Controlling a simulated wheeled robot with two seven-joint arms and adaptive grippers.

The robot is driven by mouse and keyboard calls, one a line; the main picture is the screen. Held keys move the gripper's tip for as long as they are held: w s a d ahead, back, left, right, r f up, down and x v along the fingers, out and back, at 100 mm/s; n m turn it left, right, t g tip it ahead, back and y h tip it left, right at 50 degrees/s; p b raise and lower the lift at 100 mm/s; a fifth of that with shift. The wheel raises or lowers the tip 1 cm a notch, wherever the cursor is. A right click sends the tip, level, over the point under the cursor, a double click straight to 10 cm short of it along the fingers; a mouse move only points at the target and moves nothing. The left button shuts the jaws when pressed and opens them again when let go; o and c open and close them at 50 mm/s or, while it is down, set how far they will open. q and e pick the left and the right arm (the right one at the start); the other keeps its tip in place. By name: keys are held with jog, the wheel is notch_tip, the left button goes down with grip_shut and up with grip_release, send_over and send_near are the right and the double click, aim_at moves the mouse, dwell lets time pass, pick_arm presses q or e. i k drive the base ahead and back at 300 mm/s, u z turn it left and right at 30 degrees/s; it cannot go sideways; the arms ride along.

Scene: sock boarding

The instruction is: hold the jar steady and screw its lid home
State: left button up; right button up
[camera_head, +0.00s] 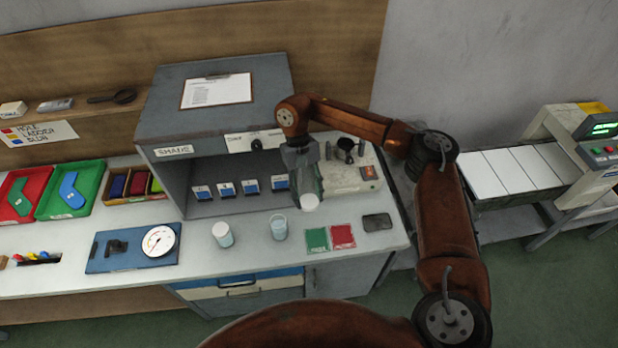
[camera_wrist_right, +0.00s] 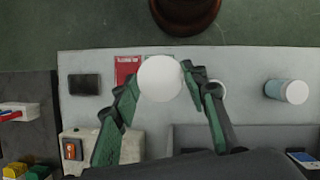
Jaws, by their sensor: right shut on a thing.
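A round white lid (camera_head: 309,202) is held between the fingertips of my right gripper (camera_head: 308,190), above the bench. In the right wrist view the lid (camera_wrist_right: 160,78) sits between the two green fingers of the gripper (camera_wrist_right: 160,80). An open, clear jar with bluish contents (camera_head: 279,226) stands upright on the bench, left of the lid and apart from it. A second jar (camera_head: 222,234) with a white top stands further left; it also shows in the right wrist view (camera_wrist_right: 286,91). My left gripper is out of view.
A green card (camera_head: 317,239) and a red card (camera_head: 342,236) lie right of the open jar, with a dark flat box (camera_head: 377,222) beyond. A grey open-fronted cabinet (camera_head: 175,130) stands behind. A blue board with a gauge (camera_head: 130,248) lies left.

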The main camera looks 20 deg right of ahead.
aim_at(278, 222)
jog(key=k, duration=1)
jog(key=z, duration=2.05)
jog(key=i, duration=1.5)
jog(key=u, duration=1.75)
